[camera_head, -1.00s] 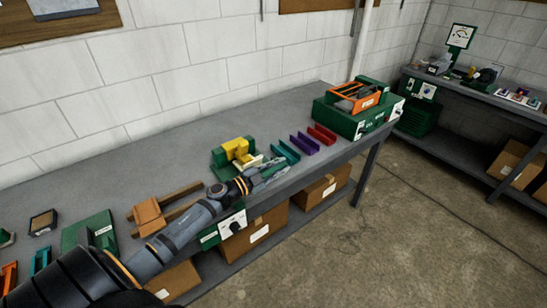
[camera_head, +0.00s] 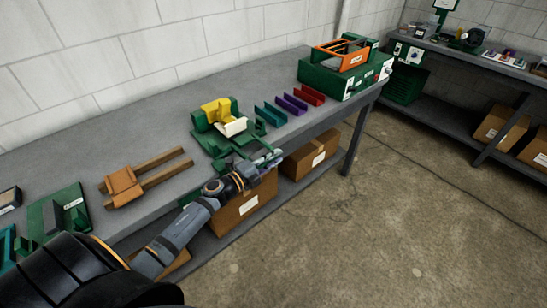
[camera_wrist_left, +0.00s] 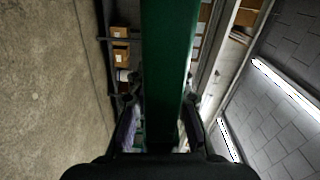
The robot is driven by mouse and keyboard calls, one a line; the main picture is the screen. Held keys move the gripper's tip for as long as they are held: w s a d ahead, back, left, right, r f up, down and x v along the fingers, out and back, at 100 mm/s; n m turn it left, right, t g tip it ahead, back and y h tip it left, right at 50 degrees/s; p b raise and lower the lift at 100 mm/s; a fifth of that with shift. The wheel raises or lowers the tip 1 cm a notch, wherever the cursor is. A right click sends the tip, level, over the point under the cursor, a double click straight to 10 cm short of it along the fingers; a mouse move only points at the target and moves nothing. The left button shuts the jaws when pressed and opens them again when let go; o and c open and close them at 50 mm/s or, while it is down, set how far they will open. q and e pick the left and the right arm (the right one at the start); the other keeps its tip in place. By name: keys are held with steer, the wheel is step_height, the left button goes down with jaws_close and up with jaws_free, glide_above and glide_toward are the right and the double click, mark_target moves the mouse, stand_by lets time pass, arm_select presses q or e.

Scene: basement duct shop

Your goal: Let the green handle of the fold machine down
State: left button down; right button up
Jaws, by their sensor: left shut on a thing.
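The fold machine (camera_head: 211,143) stands at the bench's front edge in the head view. It has a green base, a yellow block (camera_head: 215,111) and a cream-white piece tilted up at its front. My left gripper (camera_head: 268,161) is at the machine's front side, by the bench edge. In the left wrist view a long green bar, the handle (camera_wrist_left: 169,60), runs down the middle of the picture between the fingers of my left gripper (camera_wrist_left: 158,140), which is shut on it. The fingertips are dark and partly hidden. My right gripper is not in view.
Teal, purple and red channel pieces (camera_head: 292,103) lie right of the machine. A green machine with an orange frame (camera_head: 341,54) stands beyond. A wooden two-pronged piece (camera_head: 124,187) lies left. Cardboard boxes (camera_head: 311,155) sit on the shelf below. The floor in front is clear.

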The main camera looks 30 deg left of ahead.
arm_select(q)
steer(key=shift+f, duration=0.7)
steer(key=c, duration=1.2)
jaws_free()
steer(key=shift+a, duration=0.1)
steer(key=shift+v, duration=6)
